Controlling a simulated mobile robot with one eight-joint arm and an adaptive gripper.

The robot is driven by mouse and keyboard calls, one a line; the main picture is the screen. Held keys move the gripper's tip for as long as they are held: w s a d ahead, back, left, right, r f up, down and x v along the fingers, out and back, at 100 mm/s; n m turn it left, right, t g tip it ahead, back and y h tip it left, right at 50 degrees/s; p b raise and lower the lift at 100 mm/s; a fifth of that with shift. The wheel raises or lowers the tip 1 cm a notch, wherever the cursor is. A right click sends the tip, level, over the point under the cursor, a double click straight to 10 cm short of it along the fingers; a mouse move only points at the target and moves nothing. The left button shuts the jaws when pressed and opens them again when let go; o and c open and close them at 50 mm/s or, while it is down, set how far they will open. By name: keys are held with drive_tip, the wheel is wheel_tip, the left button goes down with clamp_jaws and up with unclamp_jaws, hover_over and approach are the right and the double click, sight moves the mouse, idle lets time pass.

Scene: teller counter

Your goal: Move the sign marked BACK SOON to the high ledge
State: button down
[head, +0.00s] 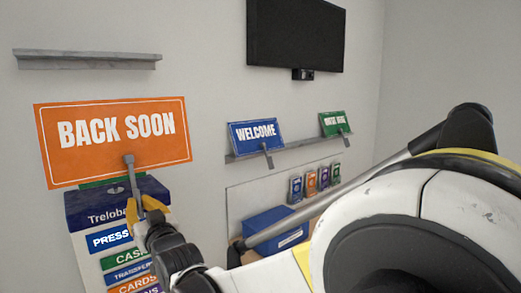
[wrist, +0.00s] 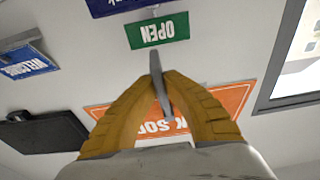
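The orange BACK SOON sign (head: 118,152) is held up in the left of the head view, slightly tilted, its grey handle at the lower front. My gripper (head: 140,207) is shut on this handle with its yellow fingers. The wrist view also shows the fingers (wrist: 160,88) closed around the grey handle, with the orange sign (wrist: 238,97) partly hidden behind them. The high ledge (head: 88,61) is a grey shelf on the wall at the upper left. It looks empty and is above the sign, apart from it.
A lower ledge (head: 290,149) carries a blue WELCOME sign (head: 254,133) and a green sign (head: 333,123). A green OPEN sign (wrist: 157,30) is above the dark blue panel (head: 100,203). A black screen (head: 296,34) hangs on the wall. My arm fills the lower right.

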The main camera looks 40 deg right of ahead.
drive_tip(key=shift+w+r+p, duration=0.1)
drive_tip(key=shift+r+p, duration=1.9)
drive_tip(key=shift+r, duration=1.2)
drive_tip(key=shift+t, duration=0.4)
drive_tip(key=shift+w+r+p, duration=0.1)
drive_tip(key=shift+r+p, duration=1.85)
drive_tip(key=shift+r, duration=1.3)
wheel_tip(320, 180, up, 6)
drive_tip(key=p, duration=0.3)
drive_tip(key=shift+r+p, duration=0.25)
drive_tip(key=shift+p, duration=0.15)
drive_tip(key=shift+w, duration=0.1)
wheel_tip(320, 180, up, 6)
drive_tip(key=p, duration=0.3)
hover_over(132, 175)
drive_tip(key=s, duration=0.2)
drive_tip(key=shift+s+d+r+t, duration=0.1)
drive_tip(key=shift+r+t, duration=0.2)
